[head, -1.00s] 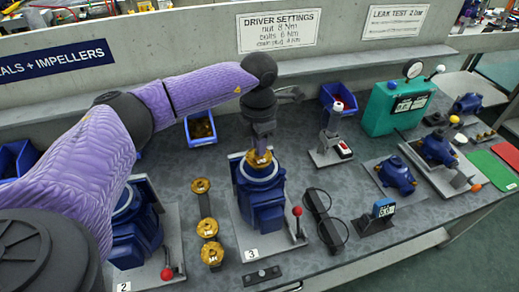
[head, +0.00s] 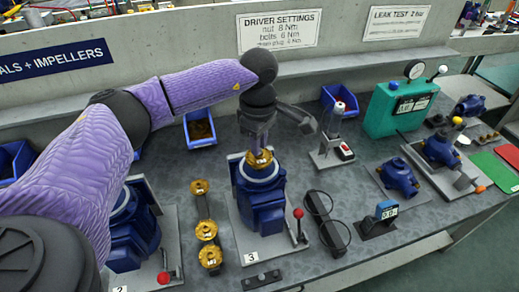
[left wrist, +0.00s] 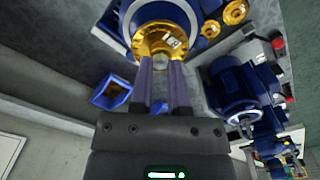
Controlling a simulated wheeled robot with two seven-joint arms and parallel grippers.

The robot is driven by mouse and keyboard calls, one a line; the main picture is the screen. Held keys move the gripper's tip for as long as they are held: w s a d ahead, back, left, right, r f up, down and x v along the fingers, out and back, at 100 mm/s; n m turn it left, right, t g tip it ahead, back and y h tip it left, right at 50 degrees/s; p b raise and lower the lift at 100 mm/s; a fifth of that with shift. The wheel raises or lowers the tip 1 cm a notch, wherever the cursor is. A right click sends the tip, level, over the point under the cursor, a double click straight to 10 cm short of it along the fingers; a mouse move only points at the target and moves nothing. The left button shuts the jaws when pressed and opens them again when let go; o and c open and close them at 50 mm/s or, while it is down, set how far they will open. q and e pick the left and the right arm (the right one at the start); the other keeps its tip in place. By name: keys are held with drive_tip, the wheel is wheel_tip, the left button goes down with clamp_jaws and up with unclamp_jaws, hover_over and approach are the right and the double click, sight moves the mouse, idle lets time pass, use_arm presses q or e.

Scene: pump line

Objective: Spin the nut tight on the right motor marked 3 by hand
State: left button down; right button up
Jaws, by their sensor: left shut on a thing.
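The motor marked 3 (head: 260,205) stands upright, dark blue, on its grey plate in the middle of the bench. A gold impeller (head: 259,165) sits on its top; it also shows in the left wrist view (left wrist: 150,50). My left gripper (head: 259,152) points straight down over it, its fingers close together at the shaft. In the left wrist view, a small grey metal nut (left wrist: 172,41) shows at the impeller's centre by the fingertips (left wrist: 163,58). The gripper is shut on it; the fingers hide much of it from the head view. My right gripper is out of view.
The motor marked 2 (head: 135,235) stands left, under my arm. Gold impellers (head: 206,229) stand in a row between the motors. A red-knobbed lever (head: 298,213), dark glasses-like part (head: 327,220), driver (head: 334,130) and blue bin (head: 200,130) are near. A teal tester (head: 400,105) stands right.

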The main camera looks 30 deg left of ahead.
use_arm(q)
drive_tip(key=m+b, duration=0.1)
drive_tip(key=m, duration=0.3)
drive_tip(key=shift+f, duration=0.15)
drive_tip(key=m, duration=0.2)
drive_tip(key=shift+m, duration=0.4)
drive_tip(key=m+b, duration=0.1)
drive_tip(key=m, duration=0.4)
drive_tip(key=shift+m, duration=1)
drive_tip(key=m+b, duration=0.1)
drive_tip(key=m, duration=0.3)
drive_tip(key=shift+m, duration=1.5)
drive_tip(key=c, duration=0.8)
unclamp_jaws()
